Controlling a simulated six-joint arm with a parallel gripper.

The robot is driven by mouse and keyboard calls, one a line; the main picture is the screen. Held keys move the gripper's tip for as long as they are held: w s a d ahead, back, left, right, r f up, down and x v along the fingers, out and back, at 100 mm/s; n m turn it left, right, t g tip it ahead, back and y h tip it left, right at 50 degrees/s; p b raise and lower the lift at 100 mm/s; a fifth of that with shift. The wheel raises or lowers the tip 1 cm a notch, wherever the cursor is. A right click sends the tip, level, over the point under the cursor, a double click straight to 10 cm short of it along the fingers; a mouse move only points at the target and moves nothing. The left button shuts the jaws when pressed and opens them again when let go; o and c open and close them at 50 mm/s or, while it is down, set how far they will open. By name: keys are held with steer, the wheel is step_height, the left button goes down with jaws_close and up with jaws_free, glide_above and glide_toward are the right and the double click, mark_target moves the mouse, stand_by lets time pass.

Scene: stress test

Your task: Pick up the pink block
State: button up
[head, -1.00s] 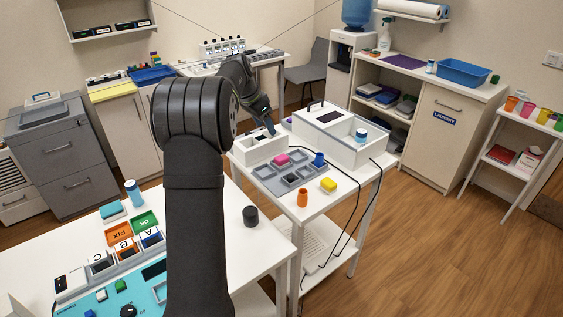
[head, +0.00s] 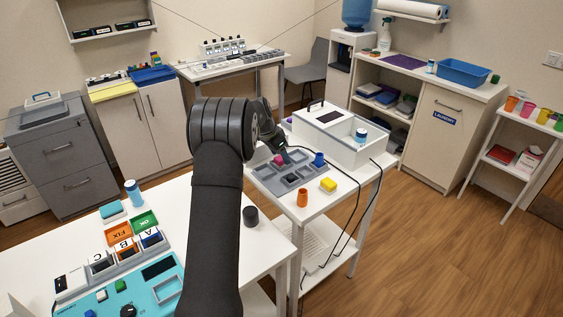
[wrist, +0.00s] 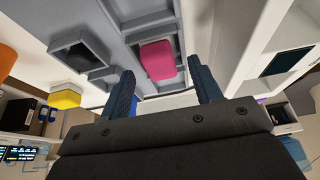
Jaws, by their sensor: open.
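The pink block (head: 279,160) shows just beyond my gripper in the head view, partly covered by it. In the wrist view the pink block (wrist: 158,60) sits in a compartment of the grey tray (wrist: 178,22). My gripper (head: 284,151) is over the tray's back left part. Its two blue fingers (wrist: 161,68) are apart, with the block visible ahead between their tips. Nothing is held. Whether the fingers touch the block cannot be told.
On the same small table are a blue piece (head: 318,159), a yellow block (head: 328,185), an orange cylinder (head: 302,198) and a white box (head: 325,135) behind the tray. Dark cables hang over the table's right side. A black cylinder (head: 250,216) stands on the front table.

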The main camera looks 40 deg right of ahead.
steer(key=shift+d+f, duration=0.25)
steer(key=shift+f, duration=0.4)
steer(key=shift+c, duration=0.5)
steer(key=c, duration=1)
steer(key=shift+o, duration=0.2)
